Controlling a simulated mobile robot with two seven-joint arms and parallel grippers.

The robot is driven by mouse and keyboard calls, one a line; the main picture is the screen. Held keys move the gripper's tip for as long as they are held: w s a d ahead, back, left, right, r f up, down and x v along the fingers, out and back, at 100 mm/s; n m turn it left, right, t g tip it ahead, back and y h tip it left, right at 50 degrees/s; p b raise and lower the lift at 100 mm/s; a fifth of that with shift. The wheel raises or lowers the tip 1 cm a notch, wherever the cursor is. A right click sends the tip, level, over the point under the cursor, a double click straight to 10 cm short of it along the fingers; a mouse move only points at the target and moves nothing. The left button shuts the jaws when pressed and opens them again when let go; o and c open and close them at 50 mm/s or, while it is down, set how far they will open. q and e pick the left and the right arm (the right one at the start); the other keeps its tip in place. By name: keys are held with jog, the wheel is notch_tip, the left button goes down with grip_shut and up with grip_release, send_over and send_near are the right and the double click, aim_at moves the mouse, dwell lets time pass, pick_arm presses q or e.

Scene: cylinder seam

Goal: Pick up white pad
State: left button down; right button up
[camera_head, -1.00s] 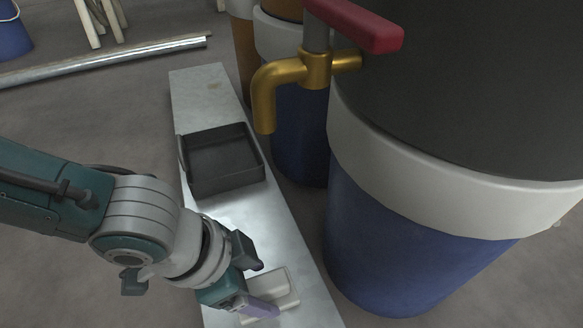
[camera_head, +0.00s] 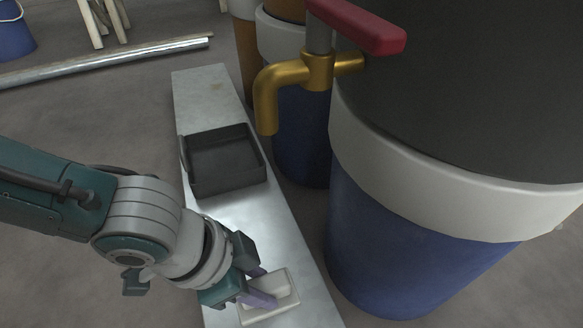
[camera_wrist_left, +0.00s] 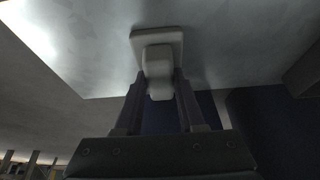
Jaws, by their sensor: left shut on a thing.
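The white pad (camera_head: 284,286) lies near the front end of a narrow metal bench (camera_head: 196,92) in the head view. It is a pale flat plate with a raised block on top. My left gripper (camera_head: 262,285) is down at the pad with its purple fingers shut on the raised block. In the left wrist view the pad (camera_wrist_left: 157,46) shows beyond the fingers, and my left gripper (camera_wrist_left: 158,88) has one finger on each side of its block. The plate appears to rest on the bench. My right gripper is not in view.
An empty dark tray (camera_head: 222,160) stands on the bench behind the gripper. A large blue and white cylinder (camera_head: 400,240) stands close on the right. A brass tap (camera_head: 290,75) with a red handle (camera_head: 362,25) overhangs near the bench.

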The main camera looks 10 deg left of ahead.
aim_at(260, 286)
pick_arm(q)
notch_tip(260, 286, up, 10)
jog(key=p, duration=0.9)
jog(key=c, duration=1.1)
grip_release()
grip_shut()
